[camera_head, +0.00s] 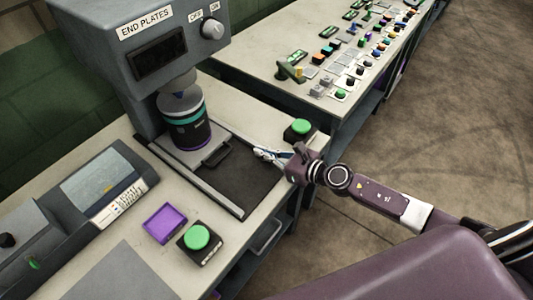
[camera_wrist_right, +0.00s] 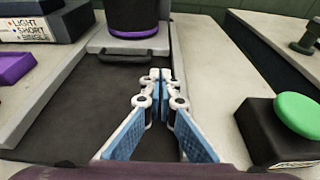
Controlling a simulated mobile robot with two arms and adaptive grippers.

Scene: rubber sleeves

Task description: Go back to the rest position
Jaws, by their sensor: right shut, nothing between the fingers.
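My right gripper (camera_head: 262,154) is shut and empty above the right edge of the dark slide plate (camera_head: 240,185) of the end-plates machine (camera_head: 130,60). In the right wrist view its blue-padded fingers (camera_wrist_right: 160,85) meet at the tips, pointing toward a dark cylinder. That cylinder (camera_head: 186,125), black with teal and purple bands, stands upright under the machine's press head, apart from my fingers. My left gripper is not in view.
A green button box (camera_head: 300,129) stands close to my right gripper; another green button box (camera_head: 197,240) is nearer the front. A purple tray (camera_head: 164,223) lies beside it. A second table (camera_head: 270,50) holds many small parts. Open floor (camera_head: 460,110) lies to the right.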

